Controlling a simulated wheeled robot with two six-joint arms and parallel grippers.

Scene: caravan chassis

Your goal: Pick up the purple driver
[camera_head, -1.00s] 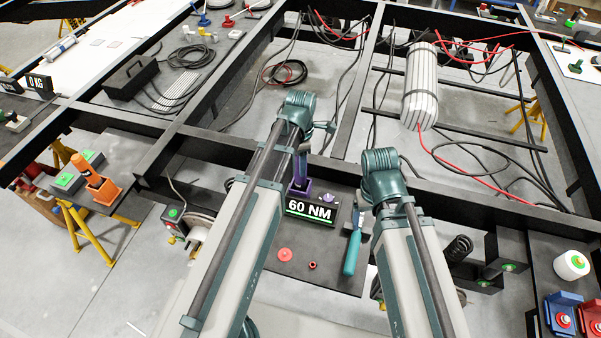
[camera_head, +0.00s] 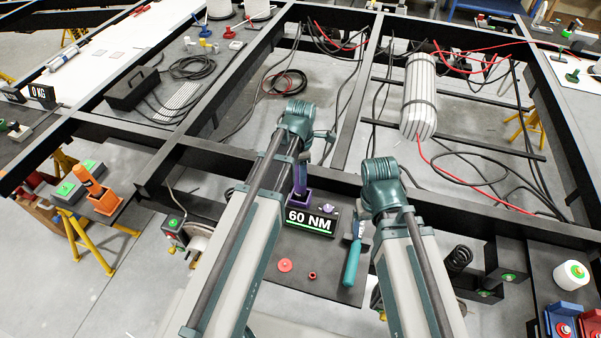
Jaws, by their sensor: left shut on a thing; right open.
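The purple driver (camera_head: 301,177) stands upright in a purple holder behind the black "60 NM" sign (camera_head: 310,221). Its upper part is partly hidden by my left arm. My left gripper (camera_head: 308,146) is at the driver's upper part and shut on it; the fingers are small and mostly hidden behind the wrist. My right arm reaches up to the right of the sign. Its gripper is hidden behind its own teal wrist, so I do not see its fingers.
A teal-handled tool (camera_head: 352,262) lies right of the sign. A red disc (camera_head: 284,265) and a small red ring (camera_head: 312,275) lie in front on the dark plate. Black frame beams (camera_head: 450,205) cross behind. An orange driver (camera_head: 90,184) stands in a holder at the left.

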